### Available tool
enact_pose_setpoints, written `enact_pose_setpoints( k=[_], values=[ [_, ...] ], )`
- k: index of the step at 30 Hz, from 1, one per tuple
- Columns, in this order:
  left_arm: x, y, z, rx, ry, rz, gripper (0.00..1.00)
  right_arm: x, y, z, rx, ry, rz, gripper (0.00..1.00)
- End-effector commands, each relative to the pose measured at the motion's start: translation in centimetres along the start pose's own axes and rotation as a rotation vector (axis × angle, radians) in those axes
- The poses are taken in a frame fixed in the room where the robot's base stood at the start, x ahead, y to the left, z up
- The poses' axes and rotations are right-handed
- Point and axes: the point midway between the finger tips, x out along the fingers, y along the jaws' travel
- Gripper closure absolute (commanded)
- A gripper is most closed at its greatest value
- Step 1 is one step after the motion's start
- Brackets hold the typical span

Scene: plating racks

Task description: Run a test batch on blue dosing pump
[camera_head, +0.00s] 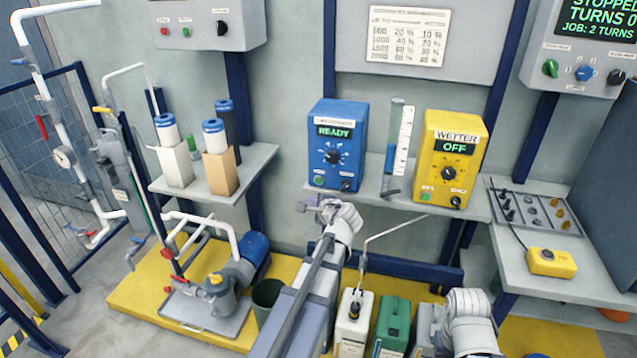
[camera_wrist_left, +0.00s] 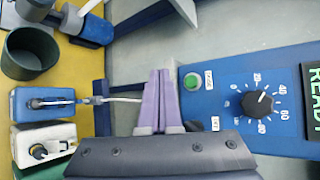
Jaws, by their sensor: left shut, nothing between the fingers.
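The blue dosing pump (camera_head: 336,148) stands on the wall shelf, its display (camera_head: 336,131) reading READY. Its front has a dark dial (camera_head: 332,157), a green button (camera_head: 319,180) and a dark control at lower right. My left gripper (camera_head: 308,204) is just below and in front of the pump's lower left corner. In the left wrist view, its purple fingers (camera_wrist_left: 159,76) are together and empty. The pump's green button (camera_wrist_left: 192,82) and dial (camera_wrist_left: 259,103) lie right of them there. The fingers appear apart from the button. My right gripper cannot be made out; only that arm's pale wrist shows.
A yellow unit (camera_head: 451,155) labelled WETTER, reading OFF, stands right of the pump, with a clear measuring tube (camera_head: 398,140) between. Canisters, including a green one (camera_head: 392,322), stand below. A wall console (camera_head: 592,40) reads STOPPED, TURNS 0, JOB: 2 TURNS.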

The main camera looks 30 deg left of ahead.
Motion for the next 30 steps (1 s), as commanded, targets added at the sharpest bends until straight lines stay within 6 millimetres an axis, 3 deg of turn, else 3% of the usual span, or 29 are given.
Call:
enact_pose_setpoints(
  k=[15, 30],
  values=[
    [4.6, -3.4, -3.4, 0.0, 0.0, 0.0, 1.0, 0.0, 0.0, 0.0, 0.0, 0.0, 0.0, 0.5],
    [5.0, -3.6, -3.6, 0.0, 0.0, 0.0, 1.0, 0.0, 0.0, 0.0, 0.0, 0.0, 0.0, 0.5]
  ],
)
